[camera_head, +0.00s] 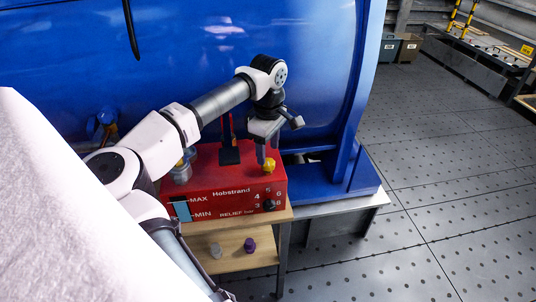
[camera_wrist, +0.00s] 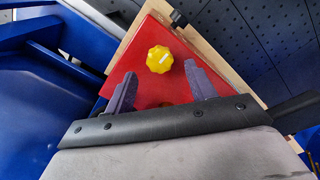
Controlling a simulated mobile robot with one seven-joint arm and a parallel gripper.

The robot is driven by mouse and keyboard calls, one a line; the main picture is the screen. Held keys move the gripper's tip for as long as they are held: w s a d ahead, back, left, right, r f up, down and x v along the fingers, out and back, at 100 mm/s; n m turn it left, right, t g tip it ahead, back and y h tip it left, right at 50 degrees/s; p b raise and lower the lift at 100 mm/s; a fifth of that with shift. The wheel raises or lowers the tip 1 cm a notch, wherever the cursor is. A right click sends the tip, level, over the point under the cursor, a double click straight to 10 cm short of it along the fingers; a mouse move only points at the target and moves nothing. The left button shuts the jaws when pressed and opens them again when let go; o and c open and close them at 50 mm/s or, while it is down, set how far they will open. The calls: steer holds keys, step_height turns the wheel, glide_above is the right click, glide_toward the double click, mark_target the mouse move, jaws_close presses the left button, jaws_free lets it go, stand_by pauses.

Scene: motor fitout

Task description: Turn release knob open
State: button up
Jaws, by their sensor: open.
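A yellow lobed knob (camera_head: 269,165) sits on the top of a red box (camera_head: 225,200) marked Hobstrand, near its right end. In the wrist view the yellow knob (camera_wrist: 160,59) has a short white mark on it and lies just beyond the fingertips, roughly midway between them. My gripper (camera_head: 265,160) points down over the box, close to the knob. In the wrist view my gripper (camera_wrist: 158,80) is open, with its two grey fingers apart and nothing between them. Contact with the knob does not show.
A black dial (camera_head: 269,204) is on the box front beside numbers. A black lever (camera_head: 230,152) stands on the box top. A large blue tank (camera_head: 200,50) rises behind.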

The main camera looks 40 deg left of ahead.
mark_target(268, 161)
steer(key=shift+f, duration=1.85)
steer(key=c, duration=1)
steer(key=shift+o, duration=0.2)
